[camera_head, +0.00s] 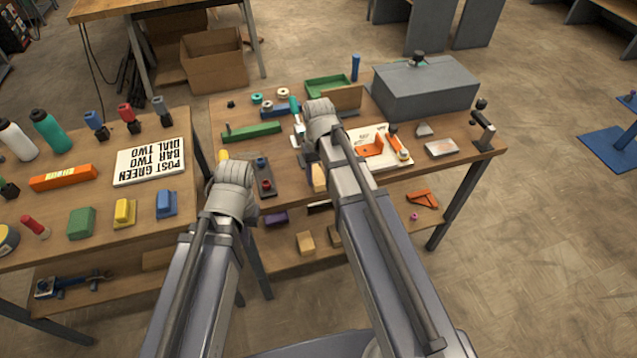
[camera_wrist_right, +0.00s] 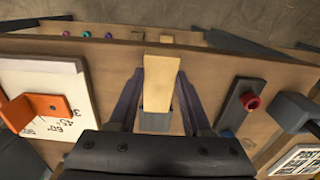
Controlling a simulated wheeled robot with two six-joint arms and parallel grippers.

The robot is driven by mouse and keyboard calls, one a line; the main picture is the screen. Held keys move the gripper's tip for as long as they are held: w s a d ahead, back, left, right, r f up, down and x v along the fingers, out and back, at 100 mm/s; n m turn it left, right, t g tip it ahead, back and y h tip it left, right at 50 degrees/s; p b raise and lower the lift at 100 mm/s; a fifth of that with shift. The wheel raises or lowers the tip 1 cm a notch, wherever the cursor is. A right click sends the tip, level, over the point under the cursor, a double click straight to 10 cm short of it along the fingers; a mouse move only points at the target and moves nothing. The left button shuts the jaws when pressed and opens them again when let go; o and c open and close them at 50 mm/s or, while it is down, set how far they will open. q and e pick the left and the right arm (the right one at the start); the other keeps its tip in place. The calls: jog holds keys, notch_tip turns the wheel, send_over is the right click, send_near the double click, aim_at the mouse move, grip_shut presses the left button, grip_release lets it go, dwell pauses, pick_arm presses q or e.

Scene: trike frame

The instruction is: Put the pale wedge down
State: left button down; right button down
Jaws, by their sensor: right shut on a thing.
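The pale wedge (camera_wrist_right: 160,82) is a light wooden piece between the two dark fingers of my right gripper (camera_wrist_right: 158,104) in the right wrist view. A grey part shows at its near end. In the head view, a pale piece (camera_head: 318,178) shows beside my right arm near the table's front edge. I cannot tell whether the wedge touches the table. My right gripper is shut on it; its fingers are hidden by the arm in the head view. My left wrist (camera_head: 233,178) is over the gap between the tables, with its fingers hidden.
The work table (camera_head: 470,145) holds a white board (camera_head: 365,138) with an orange bracket (camera_head: 371,148), a dark bar with knobs (camera_head: 265,175), a green bar (camera_head: 250,132) and a large grey box (camera_head: 425,88). The left table holds bottles, blocks and a sign (camera_head: 150,160).

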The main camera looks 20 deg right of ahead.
aim_at(319, 179)
pick_arm(q)
jog(key=shift+f, duration=0.75)
pick_arm(e)
jog(key=shift+f, duration=0.7)
pick_arm(q)
jog(key=shift+b, duration=0.3)
pick_arm(e)
jog(key=shift+f, duration=0.25)
jog(key=shift+c, duration=1.7)
grip_release()
jog(key=shift+r, duration=0.1)
pick_arm(q)
jog(key=shift+f, duration=0.15)
pick_arm(e)
jog(key=shift+r, duration=0.1)
notch_tip(319, 179, up, 12)
jog(key=p, duration=1.2)
pick_arm(q)
notch_tip(319, 179, up, 12)
pick_arm(e)
jog(key=s+a+n+h, duration=0.1)
jog(key=s+a+n, duration=0.2)
jog(key=s+a, duration=0.7)
jog(key=s, duration=0.4)
jog(key=shift+s+a, duration=0.2)
jog(key=shift+a, duration=0.05)
jog(key=shift+r, duration=0.1)
